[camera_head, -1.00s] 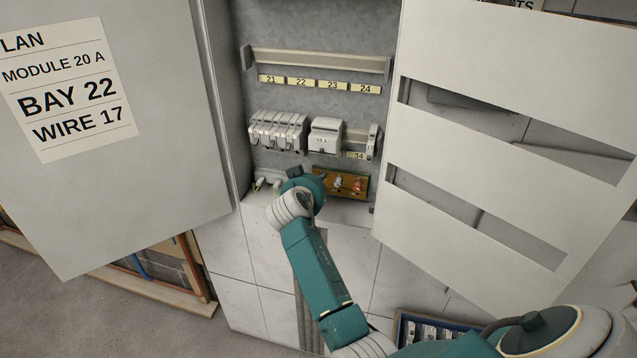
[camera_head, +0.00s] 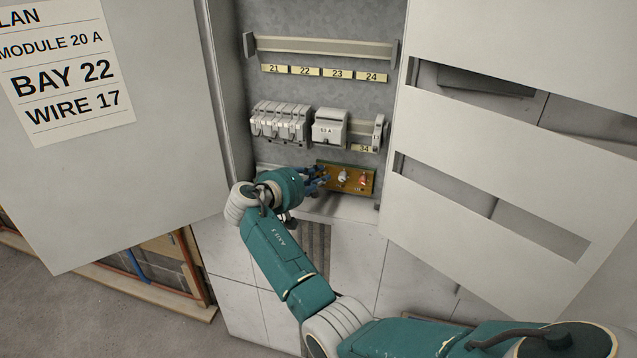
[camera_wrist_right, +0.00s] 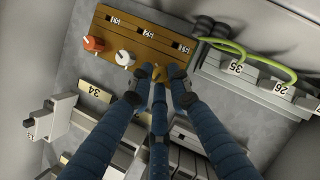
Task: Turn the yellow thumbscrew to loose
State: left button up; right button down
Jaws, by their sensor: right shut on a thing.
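The yellow thumbscrew (camera_wrist_right: 174,71) shows between my fingertips in the right wrist view, at one end of the brown panel (camera_wrist_right: 145,40). In the head view it is hidden behind my fingers. My right gripper (camera_wrist_right: 165,80) is shut on it, with blue fingers around its head; in the head view the gripper (camera_head: 320,177) reaches the panel's left end. A white thumbscrew (camera_wrist_right: 125,57) and a red one (camera_wrist_right: 94,44) sit beside it on the panel. Small marked plates lie by the screws, too small to read. My left gripper is not in view.
The open cabinet has doors on the left (camera_head: 110,180) and right (camera_head: 480,140). Grey modules (camera_head: 280,122) and a white module (camera_head: 330,128) sit on a rail above the panel. Green-yellow wires (camera_wrist_right: 262,58) lie close by in the wrist view.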

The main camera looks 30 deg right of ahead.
jog(key=shift+w+a+f+n+h+b, duration=0.15)
jog(key=shift+n+h+b, duration=0.45)
jog(key=shift+n+b, duration=0.3)
jog(key=c, duration=1.9)
grip_release()
jog(key=shift+c, duration=0.2)
jog(key=shift+a, duration=0.1)
jog(key=v, duration=1.1)
jog(key=shift+a, duration=0.45)
